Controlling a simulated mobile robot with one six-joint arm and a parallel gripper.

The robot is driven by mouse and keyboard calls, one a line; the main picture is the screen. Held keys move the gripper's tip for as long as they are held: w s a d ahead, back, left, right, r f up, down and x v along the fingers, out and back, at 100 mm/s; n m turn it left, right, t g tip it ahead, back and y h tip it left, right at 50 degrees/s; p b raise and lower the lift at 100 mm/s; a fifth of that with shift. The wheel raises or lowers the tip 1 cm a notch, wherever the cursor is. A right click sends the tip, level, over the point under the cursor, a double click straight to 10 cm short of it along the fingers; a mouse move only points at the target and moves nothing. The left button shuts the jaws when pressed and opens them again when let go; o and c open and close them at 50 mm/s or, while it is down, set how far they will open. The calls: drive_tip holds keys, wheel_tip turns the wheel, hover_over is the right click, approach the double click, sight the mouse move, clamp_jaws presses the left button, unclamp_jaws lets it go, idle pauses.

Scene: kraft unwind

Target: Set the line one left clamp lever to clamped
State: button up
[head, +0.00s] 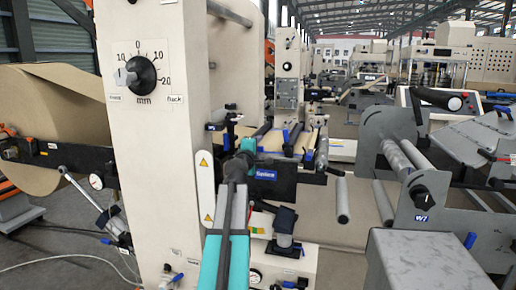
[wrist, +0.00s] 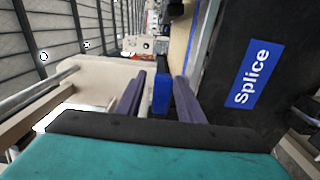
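The splice unit is a dark bar with a blue "Splice" label (head: 265,175), which also shows large at the right of the wrist view (wrist: 252,78). A blue lever (wrist: 162,93) shows between the two dark fingers of my gripper (wrist: 161,100) in the wrist view. The gripper is open, with a narrow gap seen on each side of the lever. I cannot tell whether the lever is fully between the fingertips or just beyond them. In the head view my gripper (head: 241,160) is at the left end of the splice bar and hides that lever's details.
A beige column with a black dial (head: 142,77) stands left of my arm. A large kraft roll (head: 55,120) is behind it. Grey rollers (head: 342,190) and a grey side frame (head: 455,225) are at the right.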

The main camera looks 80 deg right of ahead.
drive_tip(key=shift+f, duration=0.1)
drive_tip(key=shift+a, duration=0.25)
drive_tip(key=w+a, duration=0.1)
drive_tip(key=a, duration=1.2)
drive_tip(key=shift+w+a, duration=0.15)
drive_tip(key=shift+w, duration=0.05)
idle(0.6)
